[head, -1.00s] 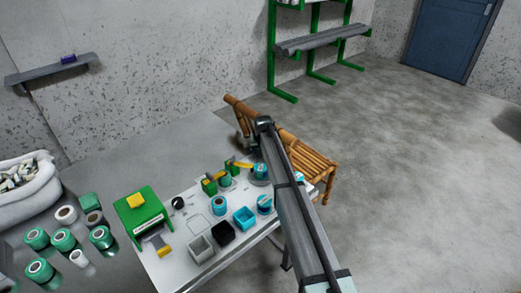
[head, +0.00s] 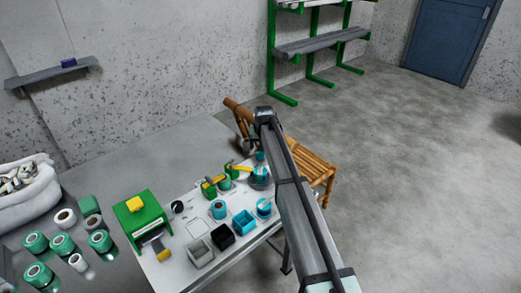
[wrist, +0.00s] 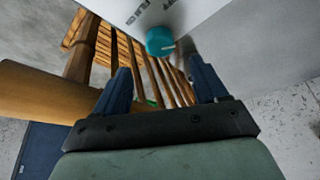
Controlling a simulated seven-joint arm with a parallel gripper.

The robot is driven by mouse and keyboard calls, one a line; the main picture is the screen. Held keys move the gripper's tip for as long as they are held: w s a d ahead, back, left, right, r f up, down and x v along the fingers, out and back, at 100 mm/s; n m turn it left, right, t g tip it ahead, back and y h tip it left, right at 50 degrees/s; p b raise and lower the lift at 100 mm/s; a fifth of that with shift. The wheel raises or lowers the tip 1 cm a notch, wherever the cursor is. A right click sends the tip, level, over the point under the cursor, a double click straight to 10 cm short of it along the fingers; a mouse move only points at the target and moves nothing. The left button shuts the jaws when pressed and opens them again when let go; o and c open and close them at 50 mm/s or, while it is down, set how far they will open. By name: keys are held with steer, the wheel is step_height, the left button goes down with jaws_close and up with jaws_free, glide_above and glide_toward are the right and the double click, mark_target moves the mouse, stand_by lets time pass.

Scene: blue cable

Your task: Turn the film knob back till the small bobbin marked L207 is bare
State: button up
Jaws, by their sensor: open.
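A teal round knob (wrist: 160,41) stands out from a white panel (wrist: 190,10) with dark lettering beside it, seen upside down in the wrist view. My gripper (wrist: 160,67) is open, its two blue fingers spread below the knob in that picture, with nothing between them. The knob looks apart from both fingers. In the head view, green-and-yellow film holders (head: 208,188) and teal rolls stand on the white table (head: 175,275). A yellow strip (head: 243,168) runs towards a teal roll (head: 260,175) close to my arm. I cannot read any L207 mark, and my arm hides the gripper's end there.
A bamboo bench (head: 312,165) stands just beyond the table, and its slats show behind my fingers. A green box (head: 140,220), open bins (head: 200,252) and a teal bin (head: 244,222) crowd the table. Green rolls (head: 62,243) lie at left. The floor at right is clear.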

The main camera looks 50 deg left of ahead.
mark_target(260, 153)
steer(key=shift+v, duration=2.8)
steer(key=s+a, duration=0.3)
steer(key=s, duration=0.1)
steer(key=w+f+m, duration=0.1)
steer(key=w+f, duration=0.1)
steer(key=f, duration=0.2)
steer(key=w+a+f+m+t+h, duration=0.1)
steer(key=w+f+m, duration=0.1)
steer(key=f, duration=0.2)
steer(key=w+f+m, duration=0.2)
steer(key=w+f, duration=0.1)
steer(key=f, duration=0.1)
steer(key=shift+a+f+h, duration=0.3)
steer(key=shift+a+f, duration=0.05)
steer(key=shift+c, duration=0.4)
steer(key=c, duration=1)
